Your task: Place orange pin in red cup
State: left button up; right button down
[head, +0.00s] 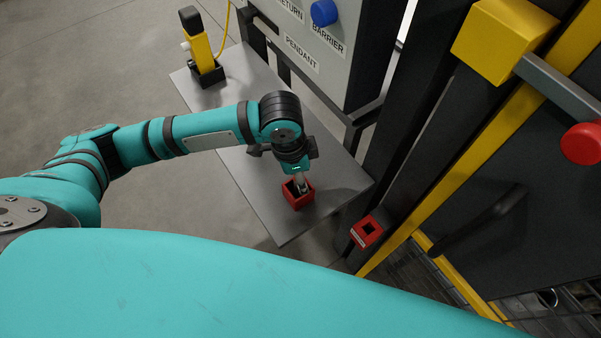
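A small red square cup (300,204) stands on the grey metal table near its front right edge. My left gripper (299,186) points down over this cup, its fingertips at or inside the cup's opening. The fingers are small and partly hidden, so I cannot tell whether they are open or shut. No orange pin can be made out; anything between the fingers or inside the cup is hidden. A second red square holder (367,231) with a dark opening sits to the right, beside the machine frame. My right gripper is not in view.
The grey table (245,187) is bare around the red cup. A yellow and black pendant device (202,50) stands at its far left. A control panel (315,50) with a blue button is behind. A black and yellow machine frame (428,187) closes off the right side.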

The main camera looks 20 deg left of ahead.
pick_arm(q)
jog(key=shift+r, duration=0.25)
jog(key=r, duration=0.3)
jog(key=a+r, duration=0.1)
jog(key=r, duration=0.3)
jog(key=r+b, duration=0.1)
jog(key=r, duration=0.2)
jog(key=shift+s+a+r, duration=0.15)
jog(key=shift+s+r, duration=0.05)
jog(key=shift+s, duration=0.15)
jog(key=shift+a+r, duration=0.1)
jog(key=shift+r, duration=0.55)
dwell(0.3)
